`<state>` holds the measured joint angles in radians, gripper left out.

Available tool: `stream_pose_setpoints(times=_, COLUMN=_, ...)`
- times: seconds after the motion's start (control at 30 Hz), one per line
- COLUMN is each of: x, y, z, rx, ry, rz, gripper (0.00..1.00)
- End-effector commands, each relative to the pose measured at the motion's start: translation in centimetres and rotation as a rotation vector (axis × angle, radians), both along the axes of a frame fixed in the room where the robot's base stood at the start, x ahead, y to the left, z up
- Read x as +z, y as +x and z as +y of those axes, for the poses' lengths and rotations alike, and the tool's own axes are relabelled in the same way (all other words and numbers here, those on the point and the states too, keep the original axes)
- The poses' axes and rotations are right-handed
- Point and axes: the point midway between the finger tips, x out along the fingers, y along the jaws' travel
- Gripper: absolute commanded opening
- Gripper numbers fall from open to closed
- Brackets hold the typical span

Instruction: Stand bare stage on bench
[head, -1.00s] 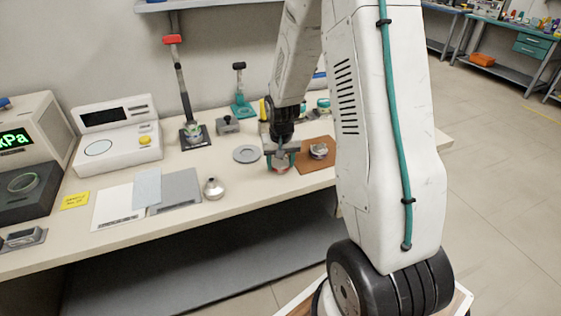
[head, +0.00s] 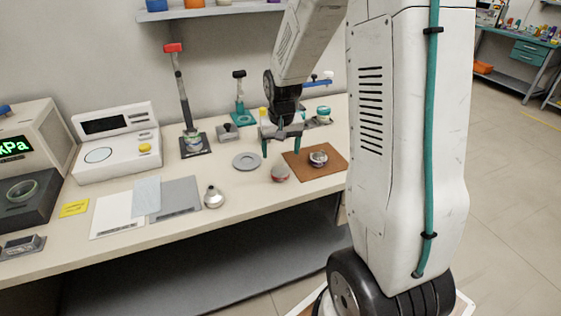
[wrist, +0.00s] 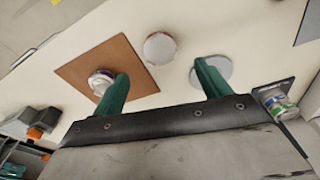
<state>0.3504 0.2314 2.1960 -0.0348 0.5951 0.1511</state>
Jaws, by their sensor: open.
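A short round piece with a grey top and a red side (head: 280,174), which looks like the bare stage, stands on the bench (head: 262,193) just left of the brown mat. It also shows in the wrist view (wrist: 160,48), apart from both fingertips. My gripper (head: 281,151) is open and empty above and a little behind this piece. In the wrist view its two green fingers (wrist: 161,72) are spread wide, with bare bench between them. The piece looks upright and nothing touches it.
A brown mat (head: 330,171) holds a small metal-topped round part (head: 318,159). A flat grey disc (head: 246,161) lies to the left. A metal funnel-like piece (head: 213,198), a press stand (head: 194,147) and a white scale (head: 115,150) are further left.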

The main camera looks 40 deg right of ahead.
Motion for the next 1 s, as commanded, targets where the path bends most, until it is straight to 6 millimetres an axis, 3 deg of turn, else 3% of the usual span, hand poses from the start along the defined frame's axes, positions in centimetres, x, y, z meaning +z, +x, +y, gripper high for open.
stream_pose_setpoints(times=0.1, x=1.8, y=-0.2, z=0.1, rx=0.0, ry=-0.001, rz=-0.003, gripper=0.76)
stream_pose_setpoints(times=0.27, x=3.2, y=-0.4, z=0.4, rx=0.004, ry=0.0, rz=-0.001, gripper=0.76)
stream_pose_setpoints(times=0.47, x=7.8, y=-3.3, z=4.0, rx=0.076, ry=-0.003, rz=-0.008, gripper=0.76)
stream_pose_setpoints(times=0.7, x=14.3, y=-11.8, z=10.8, rx=0.238, ry=-0.003, rz=-0.007, gripper=0.76)
stream_pose_setpoints(times=0.83, x=16.2, y=-17.1, z=13.6, rx=0.325, ry=-0.001, rz=-0.004, gripper=0.76)
stream_pose_setpoints(times=1.0, x=17.2, y=-22.8, z=15.7, rx=0.418, ry=0.001, rz=0.0, gripper=0.76)
